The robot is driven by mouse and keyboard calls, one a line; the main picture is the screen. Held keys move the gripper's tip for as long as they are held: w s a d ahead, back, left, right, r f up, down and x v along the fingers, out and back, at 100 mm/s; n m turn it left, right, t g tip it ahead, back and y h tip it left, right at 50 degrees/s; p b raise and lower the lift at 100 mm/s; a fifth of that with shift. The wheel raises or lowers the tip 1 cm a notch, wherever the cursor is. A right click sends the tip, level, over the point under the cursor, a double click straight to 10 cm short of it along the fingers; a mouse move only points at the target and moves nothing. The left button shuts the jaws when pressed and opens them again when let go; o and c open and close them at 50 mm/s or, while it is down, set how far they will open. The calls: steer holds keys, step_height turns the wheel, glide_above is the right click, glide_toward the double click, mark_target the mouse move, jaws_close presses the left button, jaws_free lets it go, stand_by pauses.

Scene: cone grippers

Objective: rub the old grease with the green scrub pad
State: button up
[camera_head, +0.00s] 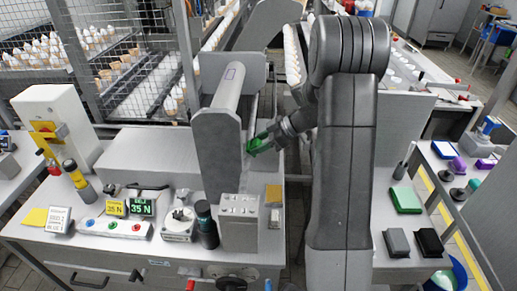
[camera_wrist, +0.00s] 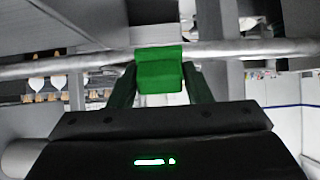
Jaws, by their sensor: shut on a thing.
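My gripper (camera_head: 262,140) is shut on the green scrub pad (camera_head: 257,147), beside the grey upright housing in the middle of the machine. The wrist view shows the pad (camera_wrist: 160,75) between both fingers, with a metal rod just beyond its far end. I cannot tell whether the pad touches anything. The old grease cannot be made out in either view.
A grey machine bench (camera_head: 150,255) with gauges, buttons and a dark bottle (camera_head: 206,225) fills the left front. Mesh fencing (camera_head: 40,40) stands behind.

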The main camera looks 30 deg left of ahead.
mark_target(252, 134)
steer(key=shift+w+a+b, duration=0.25)
steer(key=shift+w, duration=0.25)
steer(key=shift+w+a+b, duration=0.25)
steer(key=shift+w, duration=0.2)
steer(key=shift+w+a+b, duration=0.5)
steer(key=shift+w+a, duration=0.05)
steer(key=shift+w, duration=0.4)
steer(key=shift+w+a+b, duration=0.5)
steer(key=shift+w+b, duration=0.05)
steer(key=shift+w, duration=0.4)
steer(key=shift+w+a+b, duration=0.5)
steer(key=shift+w+a, duration=0.05)
steer(key=shift+w, duration=0.4)
steer(key=shift+f, duration=0.1)
steer(key=shift+f+b, duration=0.1)
steer(key=shift+b, duration=0.35)
steer(key=shift+s+b, duration=0.15)
steer(key=shift+b, duration=0.2)
